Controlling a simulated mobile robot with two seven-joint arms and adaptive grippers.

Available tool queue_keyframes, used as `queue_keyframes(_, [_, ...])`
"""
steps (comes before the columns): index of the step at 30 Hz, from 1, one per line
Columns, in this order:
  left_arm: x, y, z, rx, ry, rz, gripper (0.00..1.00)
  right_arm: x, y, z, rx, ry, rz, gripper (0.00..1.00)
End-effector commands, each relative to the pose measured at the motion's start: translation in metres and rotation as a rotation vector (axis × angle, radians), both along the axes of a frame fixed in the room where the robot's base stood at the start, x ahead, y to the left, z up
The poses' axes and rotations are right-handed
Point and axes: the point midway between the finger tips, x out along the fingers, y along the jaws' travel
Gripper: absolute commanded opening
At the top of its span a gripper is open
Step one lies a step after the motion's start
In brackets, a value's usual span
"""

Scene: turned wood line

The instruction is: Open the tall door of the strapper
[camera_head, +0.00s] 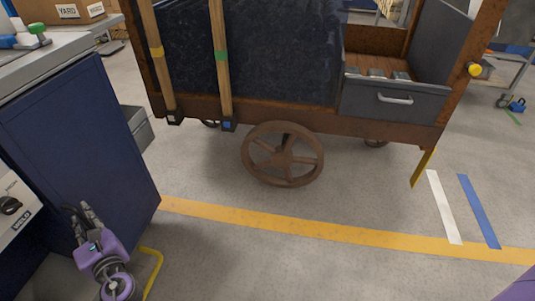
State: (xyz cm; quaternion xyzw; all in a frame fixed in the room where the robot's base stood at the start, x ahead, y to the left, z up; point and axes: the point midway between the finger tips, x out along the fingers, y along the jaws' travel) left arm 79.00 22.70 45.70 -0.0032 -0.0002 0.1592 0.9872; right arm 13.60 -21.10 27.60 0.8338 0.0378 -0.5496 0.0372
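The grey-topped machine (45,55), seemingly the strapper, stands at the left edge. A tall dark blue panel (85,140) hangs below its top; whether it is the tall door or a fixed side, I cannot tell. A pale control panel (22,222) with a black knob (10,205) is at the far left. My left gripper (86,212), purple with dark fingers, is low in front of the blue panel, fingers pointing up the picture. Nothing shows between the fingers; their gap and any contact are unclear. Only a purple bit of my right arm shows at bottom right.
A yellow bent bar (152,272) is close right of my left gripper. A brown wheeled cart (300,117) with a dark panel, wooden posts and a drawer (392,101) stands beyond. Grey floor with a yellow line (290,225) is clear between.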

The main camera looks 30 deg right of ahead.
Motion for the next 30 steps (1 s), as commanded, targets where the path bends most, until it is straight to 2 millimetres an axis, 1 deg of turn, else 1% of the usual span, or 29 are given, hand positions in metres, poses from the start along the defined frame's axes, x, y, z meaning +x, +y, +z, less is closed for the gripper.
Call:
queue_keyframes(1, [0.001,0.000,0.000,0.000,0.000,0.000,0.19,0.001,0.000,0.000,0.001,-0.002,0.001,0.00])
queue_keyframes(7, [0.001,0.000,0.001,0.000,-0.001,0.000,0.19,-0.006,-0.001,0.000,-0.002,0.010,-0.002,0.00])
queue_keyframes(11, [0.001,0.000,0.001,0.000,-0.001,0.000,0.02,-0.006,-0.001,0.000,-0.002,0.010,-0.002,0.00])
queue_keyframes(12, [0.001,0.000,0.001,0.000,-0.001,0.000,0.00,-0.006,-0.001,0.000,-0.002,0.010,-0.002,0.00])
queue_keyframes(24, [0.000,-0.001,0.000,-0.001,0.000,0.005,0.00,-0.006,-0.001,0.001,-0.001,0.009,-0.001,0.00])
queue_keyframes(30, [-0.006,-0.013,0.000,-0.003,0.000,0.054,0.00,-0.006,-0.001,0.000,-0.001,0.009,-0.001,0.00])
